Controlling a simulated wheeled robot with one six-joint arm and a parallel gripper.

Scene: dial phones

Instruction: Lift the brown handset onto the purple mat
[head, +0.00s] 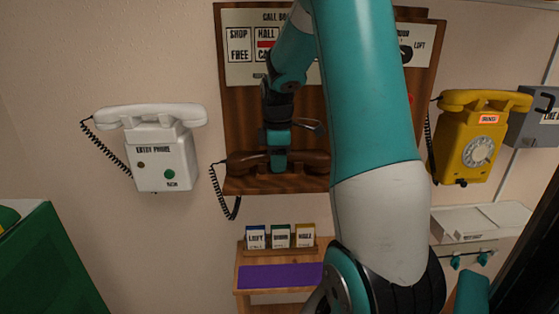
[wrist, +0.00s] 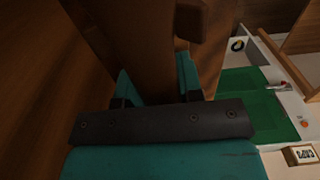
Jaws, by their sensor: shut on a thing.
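The brown handset (head: 252,164) lies level along the lower edge of the wooden call board on the wall in the head view, its coiled black cord hanging at its left. My gripper (head: 279,160) is at the handset's middle and is shut on it. In the wrist view the handset (wrist: 140,45) passes between the two teal fingers (wrist: 158,85). Whether it rests on the board's ledge or is held just clear I cannot tell. The purple mat (head: 280,276) lies bare on a small wooden table below the board.
A white entry phone (head: 165,155) hangs left of the board (head: 240,120), and a yellow phone (head: 478,140) hangs at right. Several small cards (head: 280,237) stand at the back of the table. A green object (head: 45,265) fills the lower left. A white shelf (head: 480,220) is at right.

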